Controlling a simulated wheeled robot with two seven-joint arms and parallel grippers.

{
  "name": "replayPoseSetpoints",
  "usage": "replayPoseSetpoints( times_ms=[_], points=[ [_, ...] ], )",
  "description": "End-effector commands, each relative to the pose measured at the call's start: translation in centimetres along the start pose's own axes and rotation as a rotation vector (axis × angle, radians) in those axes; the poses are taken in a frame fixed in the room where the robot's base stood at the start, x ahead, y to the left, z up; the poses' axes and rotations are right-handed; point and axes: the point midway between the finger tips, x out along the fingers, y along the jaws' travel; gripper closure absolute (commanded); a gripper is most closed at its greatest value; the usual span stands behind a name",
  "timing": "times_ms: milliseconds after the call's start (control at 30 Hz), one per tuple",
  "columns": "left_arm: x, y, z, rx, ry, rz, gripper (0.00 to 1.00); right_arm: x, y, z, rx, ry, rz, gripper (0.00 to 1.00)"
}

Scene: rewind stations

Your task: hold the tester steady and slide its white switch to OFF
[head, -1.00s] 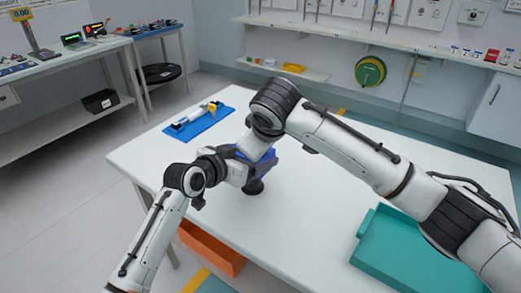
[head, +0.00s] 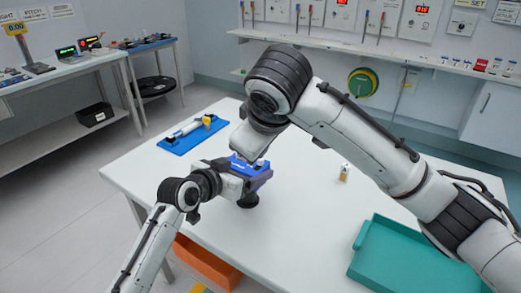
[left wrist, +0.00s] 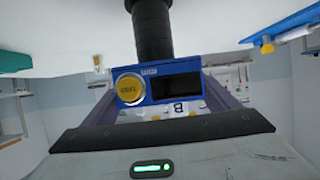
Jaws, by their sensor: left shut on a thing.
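The tester (head: 258,177) is a blue box on a black round stand (head: 248,200), upright on the white table (head: 300,235). My left gripper (head: 238,174) is shut on the tester from its left side. In the left wrist view the tester (left wrist: 195,68) sits between the fingers, with a round yellow button (left wrist: 130,87) and a dark screen (left wrist: 177,87) on the face seen. My right gripper (head: 252,145) points down just above and behind the tester. Its fingertips are mostly hidden, so its opening and any touch are unclear. I cannot make out the white switch.
A blue tray (head: 180,149) with a pale tool on it lies at the table's back left. A small white and yellow item (head: 344,172) stands right of the tester. A teal tray (head: 375,275) is at front right. An orange bin (head: 205,265) is below the table's front edge.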

Motion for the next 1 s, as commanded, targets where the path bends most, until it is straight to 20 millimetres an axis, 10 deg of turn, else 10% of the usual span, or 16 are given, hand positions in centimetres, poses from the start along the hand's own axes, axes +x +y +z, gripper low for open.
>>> replayPoseSetpoints(
  times_ms=[300, 333, 433, 1000],
  points=[
    [0.0, -0.1, 0.1, 0.003, -0.002, -0.002, 0.51, 0.0, 0.0, 0.0, 0.000, 0.001, -0.001, 1.00],
    [0.0, -0.1, 0.1, 0.002, -0.002, -0.002, 0.15, 0.0, 0.0, 0.0, 0.000, 0.001, -0.001, 1.00],
    [0.0, -0.1, 0.1, 0.002, -0.001, -0.002, 0.00, 0.0, 0.0, 0.0, 0.000, 0.001, -0.001, 1.00],
    [-3.9, -0.1, 0.1, 0.003, 0.001, -0.003, 0.00, 0.0, 0.0, 0.0, -0.001, 0.001, -0.001, 1.00]
  ],
)
